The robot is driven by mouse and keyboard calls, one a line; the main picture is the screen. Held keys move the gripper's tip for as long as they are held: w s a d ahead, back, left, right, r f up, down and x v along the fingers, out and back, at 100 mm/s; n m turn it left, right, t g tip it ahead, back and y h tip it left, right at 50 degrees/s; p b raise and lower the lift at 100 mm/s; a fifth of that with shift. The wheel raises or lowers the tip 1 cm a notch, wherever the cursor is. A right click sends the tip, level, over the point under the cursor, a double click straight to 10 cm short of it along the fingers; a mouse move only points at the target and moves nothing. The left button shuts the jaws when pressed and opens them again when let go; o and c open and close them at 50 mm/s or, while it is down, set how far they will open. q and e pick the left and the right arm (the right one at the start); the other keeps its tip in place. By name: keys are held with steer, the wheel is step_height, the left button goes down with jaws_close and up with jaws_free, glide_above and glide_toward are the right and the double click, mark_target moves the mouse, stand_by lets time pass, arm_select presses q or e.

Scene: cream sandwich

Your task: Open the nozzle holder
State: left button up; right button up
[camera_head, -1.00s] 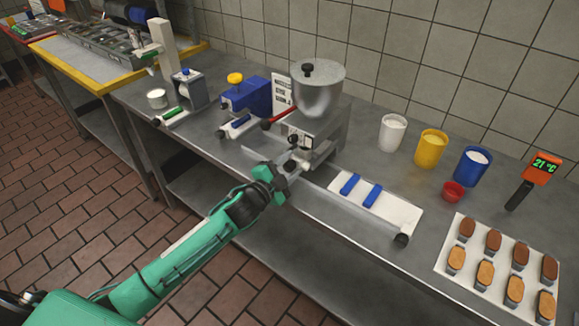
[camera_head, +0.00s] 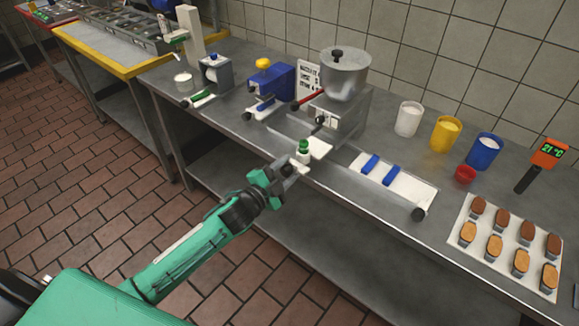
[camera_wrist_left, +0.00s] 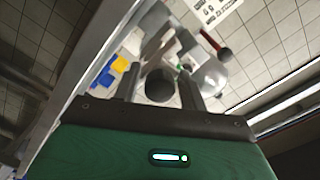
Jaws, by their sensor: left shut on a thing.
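The filling machine with a steel hopper (camera_head: 345,78) stands on the steel counter. In front of its body (camera_head: 343,118) a small whitish holder with a green-topped piece (camera_head: 303,149) sticks out towards the counter's front edge; I take it for the nozzle holder. My left gripper (camera_head: 289,172) is at the near end of this holder, shut on it. In the left wrist view a dark round handle end (camera_wrist_left: 160,88) shows between the two fingers. The holder's hinge is hidden or too small to tell. My right gripper is not in view.
A white board with two blue-handled tools (camera_head: 408,184) lies right of the machine. White (camera_head: 408,119), yellow (camera_head: 445,134) and blue (camera_head: 483,152) cups stand behind it. A tray of sandwiches (camera_head: 490,262) is at right. A blue device (camera_head: 275,84) stands left of the machine.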

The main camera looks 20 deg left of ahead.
arm_select(q)
steer(key=o, duration=1.1)
steer(key=shift+c, duration=0.2)
steer(key=shift+s+a+f, duration=0.1)
steer(key=shift+s+a, duration=0.05)
steer(key=shift+s, duration=0.15)
steer(key=b+v, duration=0.2)
steer(key=v, duration=1.1)
steer(key=shift+b, duration=0.35)
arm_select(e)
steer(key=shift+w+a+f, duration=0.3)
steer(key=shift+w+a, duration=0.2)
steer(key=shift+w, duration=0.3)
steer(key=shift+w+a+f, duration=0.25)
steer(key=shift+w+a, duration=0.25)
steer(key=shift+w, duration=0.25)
